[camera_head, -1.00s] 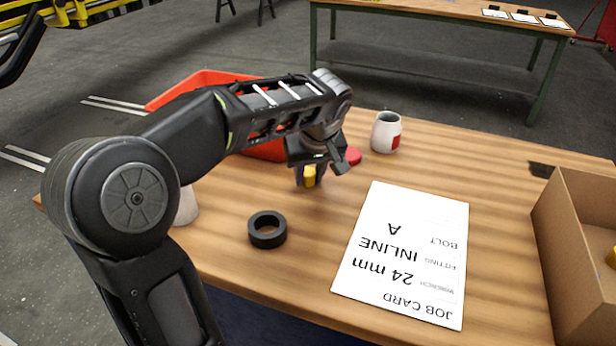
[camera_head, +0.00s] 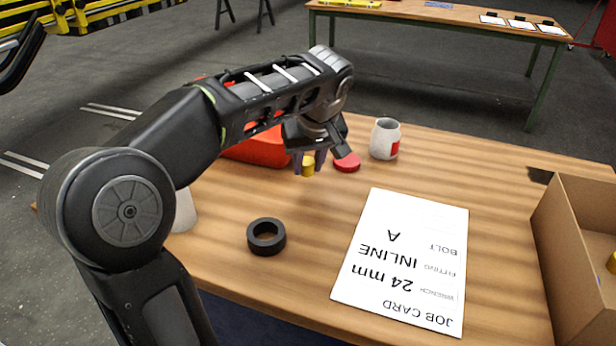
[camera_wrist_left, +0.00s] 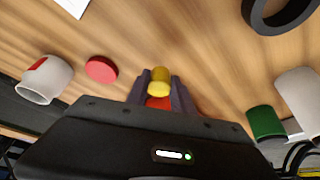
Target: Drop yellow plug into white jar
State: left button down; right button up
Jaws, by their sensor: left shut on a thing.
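The yellow plug (camera_head: 308,164) is between the fingers of my left gripper (camera_head: 309,168), which is shut on it. The plug also shows between the fingertips in the left wrist view (camera_wrist_left: 160,80). The white jar (camera_head: 385,139), with a red patch on its side, stands open on the table to the right of the gripper. It also shows at the left of the left wrist view (camera_wrist_left: 44,80). The plug is apart from the jar, and a red disc (camera_head: 346,163) lies between them. My right gripper cannot be made out.
A black ring (camera_head: 266,236) and a job card (camera_head: 404,258) lie on the table. A cardboard box (camera_head: 576,240) stands at the right. A red bin (camera_head: 262,148) is partly hidden behind my left arm.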

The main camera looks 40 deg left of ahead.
aim_at(308, 163)
pick_arm(q)
notch_tip(308, 163, up, 5)
jog(key=shift+r, duration=0.2)
dwell(0.6)
